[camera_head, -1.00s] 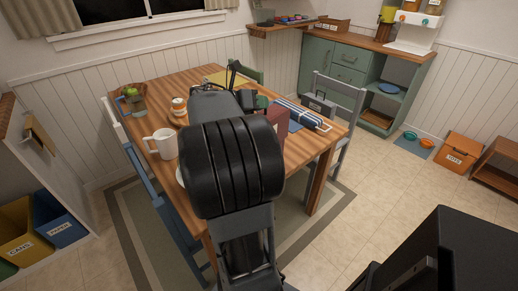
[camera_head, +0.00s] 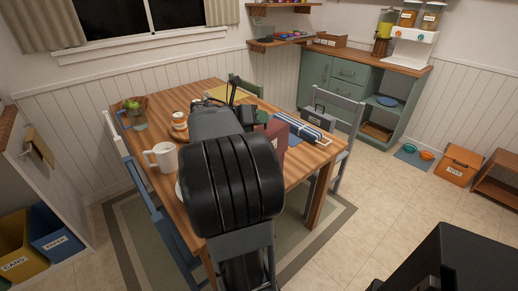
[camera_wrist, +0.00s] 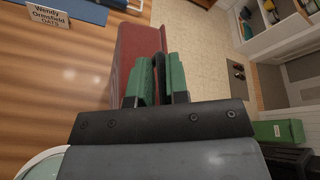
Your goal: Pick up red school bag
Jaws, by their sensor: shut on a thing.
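The red school bag (camera_head: 272,140) is at the right part of the wooden table, partly hidden behind my arm in the head view. In the wrist view, its red side (camera_wrist: 138,42) rises just beyond my fingers. My gripper (camera_wrist: 161,74) has green finger pads shut on a dark part at the bag's edge, which looks like its strap or handle. In the head view, my arm mostly hides the gripper. I cannot tell whether the bag's bottom touches the table.
A white mug (camera_head: 163,157), a plant pot (camera_head: 133,116) and a striped blue-and-white roll (camera_head: 299,124) are on the table (camera_head: 163,103). A grey chair (camera_head: 346,119) stands at the right, a blue chair (camera_head: 160,222) at the left. Tiled floor (camera_head: 395,190) is open at the right.

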